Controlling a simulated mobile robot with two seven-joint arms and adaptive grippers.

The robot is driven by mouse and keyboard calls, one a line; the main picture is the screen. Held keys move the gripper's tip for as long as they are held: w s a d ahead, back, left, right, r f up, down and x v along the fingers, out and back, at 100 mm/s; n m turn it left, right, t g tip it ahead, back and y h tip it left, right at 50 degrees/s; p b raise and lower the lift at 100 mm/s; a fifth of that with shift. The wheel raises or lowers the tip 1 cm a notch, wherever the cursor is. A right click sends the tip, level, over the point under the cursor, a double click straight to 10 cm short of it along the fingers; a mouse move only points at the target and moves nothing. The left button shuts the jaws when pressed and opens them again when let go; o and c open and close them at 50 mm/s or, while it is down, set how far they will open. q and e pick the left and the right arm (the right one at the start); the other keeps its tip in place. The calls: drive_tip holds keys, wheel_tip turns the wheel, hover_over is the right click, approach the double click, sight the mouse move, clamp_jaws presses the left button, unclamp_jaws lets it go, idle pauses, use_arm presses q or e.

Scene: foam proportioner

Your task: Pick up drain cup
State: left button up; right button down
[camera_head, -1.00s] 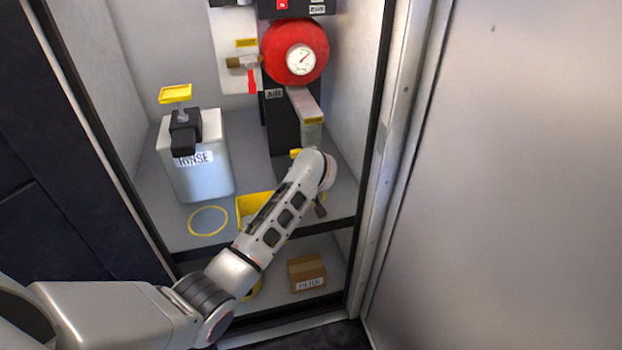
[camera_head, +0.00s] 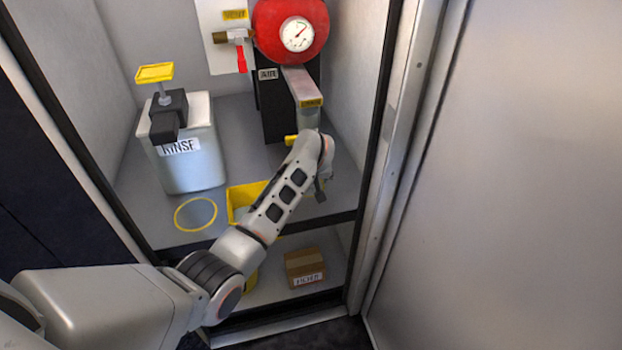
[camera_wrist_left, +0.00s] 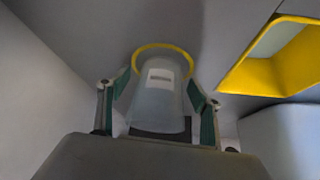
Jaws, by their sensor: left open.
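The drain cup (camera_wrist_left: 158,98), a clear cup with a small white label, is between my left gripper's fingers in the left wrist view. A yellow ring (camera_wrist_left: 163,47) shows around its far end. My left gripper (camera_wrist_left: 160,96) is open, with one green-padded finger on each side of the cup; I cannot tell whether either finger touches it. In the head view a clear cup-like part (camera_head: 308,118) shows below the yellow-tagged bracket, partly behind my left wrist. The left fingers are mostly hidden there. My right gripper is in neither view.
The rinse container (camera_head: 190,160) stands left on the shelf, behind an empty yellow ring (camera_head: 196,214). A yellow tray (camera_head: 235,205) lies beside my forearm. A red tank (camera_head: 285,30) with a gauge is above. A cardboard box (camera_head: 304,267) sits on the lower shelf. Cabinet walls enclose both sides.

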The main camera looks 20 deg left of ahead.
use_arm(q)
drive_tip(key=shift+w+r, duration=0.1)
drive_tip(key=shift+r, duration=0.05)
drive_tip(key=c, duration=1.3)
